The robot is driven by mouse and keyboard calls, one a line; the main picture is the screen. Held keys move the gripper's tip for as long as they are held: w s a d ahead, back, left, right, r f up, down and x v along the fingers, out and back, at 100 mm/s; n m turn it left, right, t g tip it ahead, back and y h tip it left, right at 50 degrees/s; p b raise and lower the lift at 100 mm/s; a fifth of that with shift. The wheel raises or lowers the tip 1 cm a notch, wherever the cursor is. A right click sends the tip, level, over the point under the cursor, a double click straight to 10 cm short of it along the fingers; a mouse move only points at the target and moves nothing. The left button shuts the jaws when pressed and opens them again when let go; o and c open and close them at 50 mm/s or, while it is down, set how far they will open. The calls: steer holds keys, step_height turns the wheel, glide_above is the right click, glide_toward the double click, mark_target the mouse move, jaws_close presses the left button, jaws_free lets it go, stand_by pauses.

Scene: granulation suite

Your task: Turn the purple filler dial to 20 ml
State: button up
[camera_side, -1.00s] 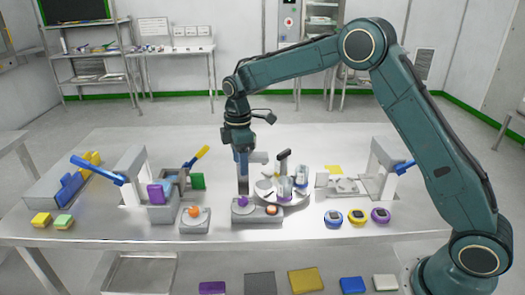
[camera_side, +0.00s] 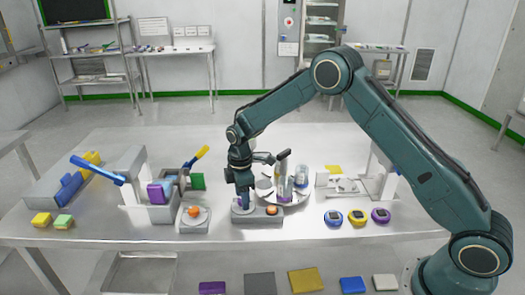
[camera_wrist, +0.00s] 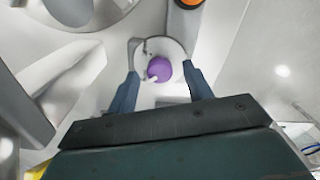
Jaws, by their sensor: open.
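The purple filler dial (camera_wrist: 160,70) shows in the wrist view as a round purple knob with a pale pointer, on a light round plate with small marks (camera_wrist: 150,48). The marks are too small to read. My gripper (camera_wrist: 162,82) is open, with one blue-grey finger on each side of the knob and a gap on both sides. In the side view my gripper (camera_side: 243,205) is low over the left end of the grey filler base (camera_side: 262,219). It hides most of the dial there.
An orange knob (camera_side: 272,210) sits on the same base, just right of the dial. Another orange knob (camera_side: 194,212) stands on a block to the left. A round carousel (camera_side: 290,193) with containers is close behind. Three coloured timers (camera_side: 357,216) lie to the right.

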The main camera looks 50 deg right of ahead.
steer(key=shift+f, duration=0.15)
steer(key=c, duration=1)
